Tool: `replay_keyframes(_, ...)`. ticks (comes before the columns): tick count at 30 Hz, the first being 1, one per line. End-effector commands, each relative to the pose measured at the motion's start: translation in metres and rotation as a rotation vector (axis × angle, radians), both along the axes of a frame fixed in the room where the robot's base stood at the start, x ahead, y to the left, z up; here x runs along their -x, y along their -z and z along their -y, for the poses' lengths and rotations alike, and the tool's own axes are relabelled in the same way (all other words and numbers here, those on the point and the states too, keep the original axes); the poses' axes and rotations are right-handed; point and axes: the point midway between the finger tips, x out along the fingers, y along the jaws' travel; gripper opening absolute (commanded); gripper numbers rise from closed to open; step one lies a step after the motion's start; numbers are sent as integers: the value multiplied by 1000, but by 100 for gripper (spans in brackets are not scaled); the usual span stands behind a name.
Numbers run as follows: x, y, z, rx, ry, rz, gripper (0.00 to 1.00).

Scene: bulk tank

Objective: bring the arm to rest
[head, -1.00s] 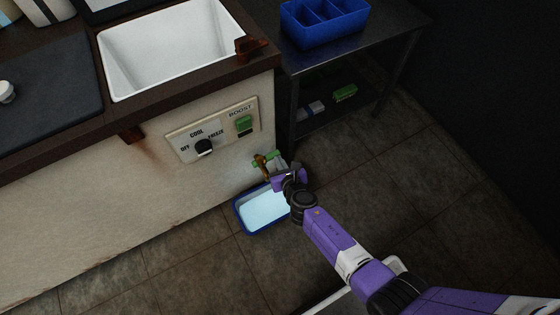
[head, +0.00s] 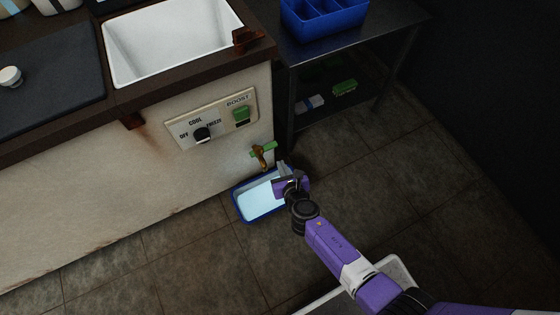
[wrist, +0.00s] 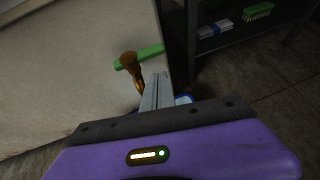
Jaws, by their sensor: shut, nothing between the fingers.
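My gripper (head: 281,175) is shut and empty. In the head view it is low, over the right part of the blue tray, just below and right of the brass tap. In the wrist view the shut fingers (wrist: 157,92) point up towards the cabinet. My purple arm reaches in from the bottom right. The brass tap (head: 259,157) with a green lever (head: 264,148) sticks out of the cabinet's lower right end. It also shows in the wrist view (wrist: 131,66), just left of the fingers. I cannot tell whether they touch.
A blue-rimmed tray (head: 240,213) holding pale liquid stands on the floor below the tap. A panel (head: 220,122) with a black knob and a green switch is above. A metal table (head: 345,48) carries a blue divided box (head: 325,22). The floor at right is clear.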

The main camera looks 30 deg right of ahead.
Motion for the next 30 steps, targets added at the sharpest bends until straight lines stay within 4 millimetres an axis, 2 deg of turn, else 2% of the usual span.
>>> replay_keyframes(9, 46, -28, 0, -1, 0, -3, 0)
replay_keyframes(13, 59, -34, 0, 0, 0, -2, 0)
replay_keyframes(26, 65, -37, 0, -7, 5, 0, 0)
replay_keyframes(30, 65, -37, -3, -121, 55, 21, 0)
